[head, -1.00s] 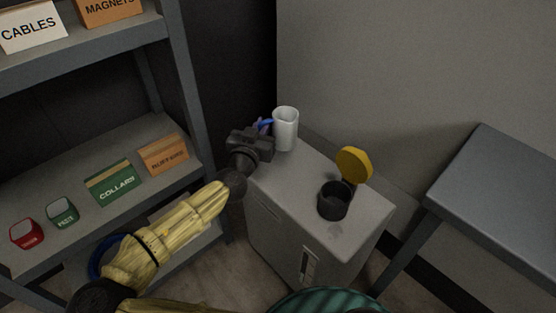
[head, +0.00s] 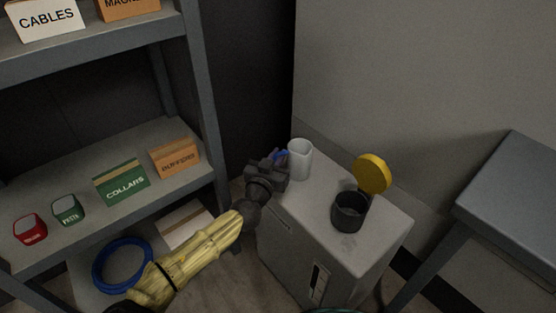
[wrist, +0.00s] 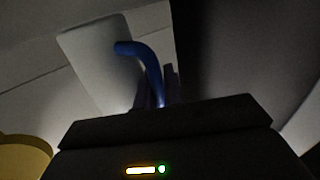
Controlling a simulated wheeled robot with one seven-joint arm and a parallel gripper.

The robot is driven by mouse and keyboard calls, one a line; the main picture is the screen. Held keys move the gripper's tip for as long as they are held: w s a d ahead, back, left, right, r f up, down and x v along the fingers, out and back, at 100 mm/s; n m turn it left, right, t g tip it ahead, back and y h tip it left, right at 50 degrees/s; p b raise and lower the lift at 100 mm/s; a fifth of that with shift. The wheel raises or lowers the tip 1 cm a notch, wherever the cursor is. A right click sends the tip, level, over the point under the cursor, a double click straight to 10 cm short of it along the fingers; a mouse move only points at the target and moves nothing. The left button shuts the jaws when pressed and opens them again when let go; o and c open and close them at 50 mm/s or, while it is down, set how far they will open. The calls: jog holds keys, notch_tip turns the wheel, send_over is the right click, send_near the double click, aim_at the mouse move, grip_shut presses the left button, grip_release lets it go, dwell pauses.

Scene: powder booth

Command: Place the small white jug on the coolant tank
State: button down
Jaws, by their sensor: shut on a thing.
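The small white jug (head: 301,160) stands upright at the back left of the coolant tank's top (head: 318,203). I cannot tell whether its base touches the surface. My gripper (head: 279,160) is at the jug's left side and is shut on its blue handle. In the wrist view the curved blue handle (wrist: 148,62) runs down between my fingers, with the pale jug body (wrist: 95,65) behind it. The jug's far side and base edge are partly hidden.
A black filler neck (head: 348,213) with an open yellow cap (head: 372,173) is on the tank, right of the jug. Shelving with bins, including a green collars bin (head: 122,183), stands left. A grey table (head: 515,190) is at right. A wall is behind.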

jog(key=shift+f, duration=0.15)
jog(key=c, duration=1.5)
grip_release()
jog(key=shift+s+r, duration=0.1)
jog(key=shift+r, duration=0.1)
jog(key=p+v, duration=0.3)
jog(key=v, duration=0.9)
jog(key=shift+f, duration=0.15)
